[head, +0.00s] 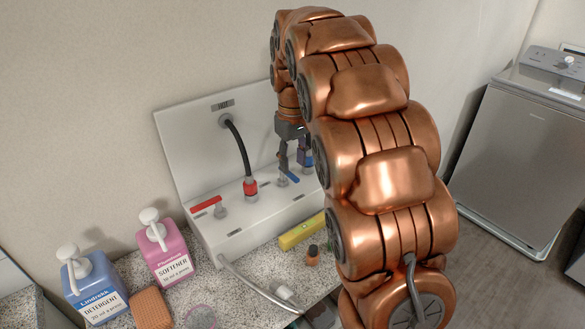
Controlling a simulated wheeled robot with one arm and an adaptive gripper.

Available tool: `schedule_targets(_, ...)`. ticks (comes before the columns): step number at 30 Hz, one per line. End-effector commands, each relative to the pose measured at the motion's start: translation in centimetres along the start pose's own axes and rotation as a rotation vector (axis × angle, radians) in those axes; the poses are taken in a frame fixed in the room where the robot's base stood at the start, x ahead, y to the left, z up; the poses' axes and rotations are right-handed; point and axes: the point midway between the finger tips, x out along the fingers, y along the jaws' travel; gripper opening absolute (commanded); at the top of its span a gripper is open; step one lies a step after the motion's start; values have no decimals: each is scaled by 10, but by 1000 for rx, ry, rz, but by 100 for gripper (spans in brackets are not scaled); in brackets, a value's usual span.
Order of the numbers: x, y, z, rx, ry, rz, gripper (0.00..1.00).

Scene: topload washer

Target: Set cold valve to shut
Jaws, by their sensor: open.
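The cold valve (291,178) has a small blue lever on the right part of the white wall box. My gripper (292,165) points down at it, its fingertips at or just above the blue lever; I cannot tell if they touch. My gripper is open. A blue collar (306,158) of the cold line shows just right of the fingers, partly hidden by my arm. The hot valve (207,205) with a red lever is at the left of the box, and a red collar (250,187) with a black hose stands between. My arm hides the box's right end.
On the speckled counter (235,270) are a blue detergent bottle (93,285), a pink softener bottle (165,248), a brown sponge (151,305), a yellow level (302,230) and a small brown bottle (312,255). A grey washer (525,150) stands at the right.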

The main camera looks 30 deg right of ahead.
Motion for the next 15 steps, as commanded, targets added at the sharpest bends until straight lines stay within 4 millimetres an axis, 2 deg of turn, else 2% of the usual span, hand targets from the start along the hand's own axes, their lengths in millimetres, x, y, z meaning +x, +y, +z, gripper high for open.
schedule_targets(7,25,0,0,-1,-2,-1,42)
schedule_targets(15,34,0,0,-1,2,1,42)
